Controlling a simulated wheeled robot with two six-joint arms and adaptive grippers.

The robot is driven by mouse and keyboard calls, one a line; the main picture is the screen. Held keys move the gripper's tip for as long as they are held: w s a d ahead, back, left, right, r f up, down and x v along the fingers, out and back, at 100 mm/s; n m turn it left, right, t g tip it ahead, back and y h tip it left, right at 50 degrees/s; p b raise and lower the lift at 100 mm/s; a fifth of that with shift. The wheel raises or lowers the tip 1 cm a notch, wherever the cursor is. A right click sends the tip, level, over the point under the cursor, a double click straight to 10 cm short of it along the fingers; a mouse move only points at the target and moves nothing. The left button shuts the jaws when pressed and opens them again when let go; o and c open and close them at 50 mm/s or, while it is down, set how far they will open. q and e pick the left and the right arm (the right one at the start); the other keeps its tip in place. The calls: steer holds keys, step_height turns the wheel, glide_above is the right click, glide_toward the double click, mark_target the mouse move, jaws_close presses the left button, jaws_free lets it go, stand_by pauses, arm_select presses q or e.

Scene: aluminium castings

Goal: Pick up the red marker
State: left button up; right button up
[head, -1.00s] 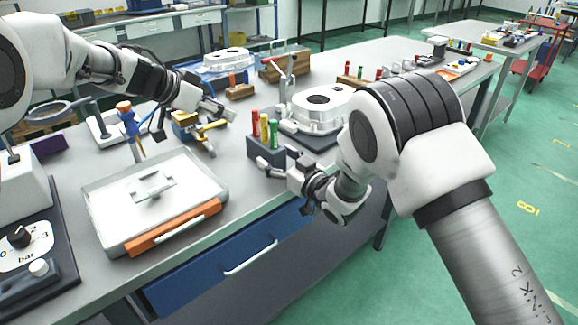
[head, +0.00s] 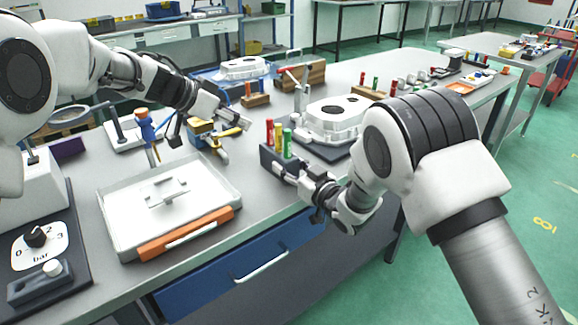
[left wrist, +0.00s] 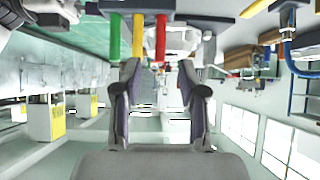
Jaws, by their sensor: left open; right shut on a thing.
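The red marker (head: 270,132) stands upright in a dark grey holder block (head: 268,158), beside a yellow marker (head: 278,137) and a green marker (head: 288,143). In the left wrist view, which is upside down, the red marker (left wrist: 160,38) hangs ahead of the fingers, with the yellow and green ones to its left. My left gripper (head: 240,114) is open and empty, up and to the left of the markers; both its fingers (left wrist: 157,85) show spread apart. My right gripper (head: 294,174) is shut on the holder block at its front right side; its fingertips are partly hidden.
A white casting (head: 330,118) stands right behind the holder. A yellow-handled tool (head: 228,132) lies below my left gripper. A shallow tray (head: 118,222) with an orange-handled edge is at front left. A wooden block (head: 256,100) stands behind. Bare table lies between tray and holder.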

mark_target(267, 121)
arm_select(q)
steer(key=c, duration=0.4)
steer(key=shift+o, duration=0.2)
steer(key=w+d+f+t+h, duration=0.1)
steer(key=w+d+f+h, duration=0.1)
steer(key=w+d, duration=0.3)
steer(key=shift+d+f+t, duration=0.3)
steer(key=shift+d+f, duration=0.4)
steer(key=shift+d, duration=0.05)
steer(key=shift+s+h, duration=0.15)
steer(key=shift+h, duration=0.15)
jaws_close()
